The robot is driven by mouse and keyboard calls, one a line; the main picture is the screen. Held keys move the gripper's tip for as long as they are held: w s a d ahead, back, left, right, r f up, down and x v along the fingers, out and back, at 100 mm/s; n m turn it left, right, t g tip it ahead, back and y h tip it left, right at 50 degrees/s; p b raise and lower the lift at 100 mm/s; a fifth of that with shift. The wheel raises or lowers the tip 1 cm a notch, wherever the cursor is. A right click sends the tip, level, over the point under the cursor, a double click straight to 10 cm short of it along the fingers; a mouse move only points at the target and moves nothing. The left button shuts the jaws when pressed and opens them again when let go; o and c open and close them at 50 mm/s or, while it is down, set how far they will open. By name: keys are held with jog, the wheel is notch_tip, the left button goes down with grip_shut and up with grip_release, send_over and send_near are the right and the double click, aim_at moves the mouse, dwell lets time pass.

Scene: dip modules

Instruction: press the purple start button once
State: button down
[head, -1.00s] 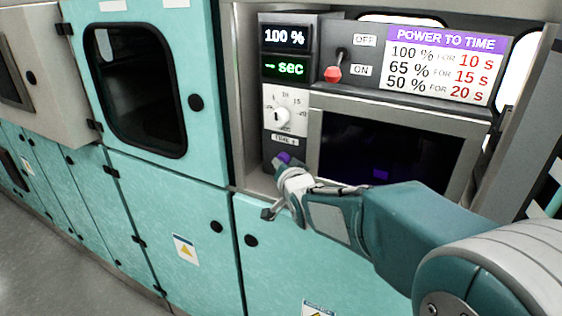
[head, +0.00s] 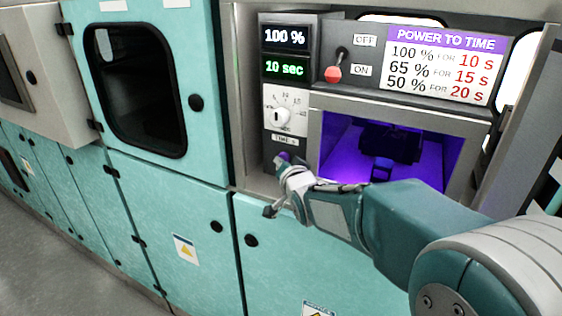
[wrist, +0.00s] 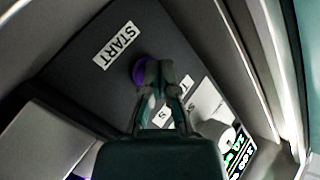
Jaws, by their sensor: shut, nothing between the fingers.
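The purple start button (head: 283,156) sits low on the control panel, below the dial, and is mostly covered by my fingertips in the head view. In the wrist view the purple button (wrist: 138,70) shows beside a white START label (wrist: 117,45). My gripper (head: 286,165) is shut and empty, its tips at the button and seemingly touching it. The shut fingertips also show in the wrist view (wrist: 158,66), overlapping the button's right side. How deep the button sits cannot be seen.
The panel displays (head: 285,38) read 100 % and 10 sec, above a time dial (head: 281,115). A red-tipped switch (head: 333,72) points at ON. The chamber window (head: 335,155) glows purple, with a dark object inside. Teal cabinets (head: 170,200) stand left and below.

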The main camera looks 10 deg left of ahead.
jog(key=shift+s, duration=0.15)
jog(key=shift+s+a, duration=0.3)
jog(key=shift+s, duration=0.55)
jog(key=shift+s+a, duration=0.3)
jog(key=shift+s, duration=0.5)
jog(key=shift+s+a, duration=0.25)
jog(key=shift+s, duration=0.5)
jog(key=shift+s+a, duration=0.3)
jog(key=shift+s, duration=0.5)
